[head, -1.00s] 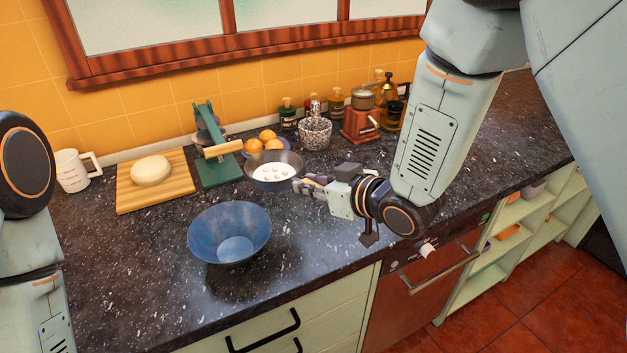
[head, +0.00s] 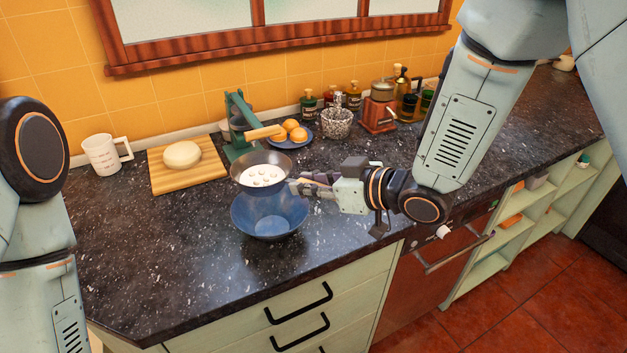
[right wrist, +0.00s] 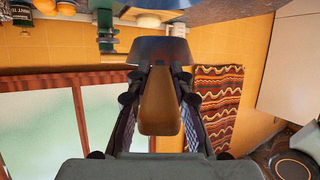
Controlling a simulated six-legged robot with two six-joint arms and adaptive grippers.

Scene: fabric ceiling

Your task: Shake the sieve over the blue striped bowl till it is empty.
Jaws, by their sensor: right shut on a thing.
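The sieve (head: 239,171) is a dark round pan with white contents and several pale lumps in it. It hangs level above the back part of the blue bowl (head: 268,223), hiding some of its far rim. The bowl's stripes cannot be made out. My right gripper (head: 302,186) is shut on the sieve's handle, to the right of the bowl. In the right wrist view the brown handle (right wrist: 160,105) sits between the fingers, with the dark sieve body beyond. My left arm shows at the left edge; its gripper is out of view.
Behind stand a green press (head: 238,120), a plate of oranges (head: 291,128), a stone mortar (head: 336,124) and a red grinder (head: 377,114). At back left are dough (head: 182,154) on a wooden board (head: 160,183) and a white mug (head: 101,155).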

